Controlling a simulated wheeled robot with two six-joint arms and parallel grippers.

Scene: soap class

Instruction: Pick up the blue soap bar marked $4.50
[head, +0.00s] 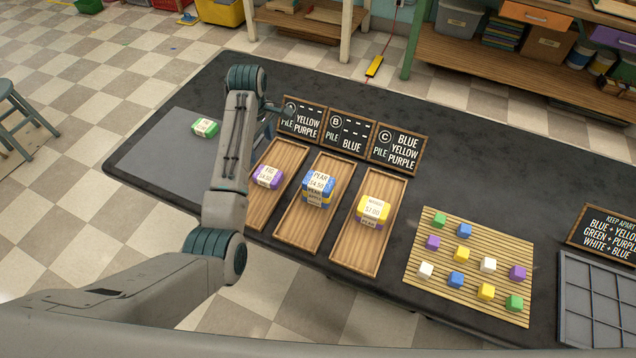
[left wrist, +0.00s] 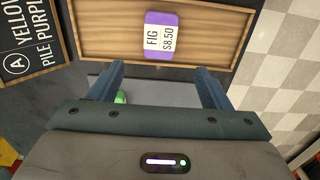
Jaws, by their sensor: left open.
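The blue soap bar marked $4.50 (head: 318,183) lies on top of a small pile in the middle wooden tray (head: 294,232), in front of board B. Below it in the pile are other labelled bars, one yellowish, partly hidden. My left gripper (head: 267,120) is mostly hidden behind my own arm in the head view, near board A and left of the blue bar. In the left wrist view its two fingers (left wrist: 157,85) stand apart with nothing between them. A purple bar marked FIG $8.50 (left wrist: 160,37) lies beyond the fingertips in the left tray (left wrist: 105,35). My right gripper is not in view.
A yellow bar marked $7.00 (head: 373,208) tops a pile in the right tray (head: 353,258). Boards A (head: 303,119), B (head: 349,133) and C (head: 396,149) stand behind the trays. A green bar (head: 205,128) lies on the grey mat (head: 150,165). Colored cubes sit on a slatted mat (head: 455,290).

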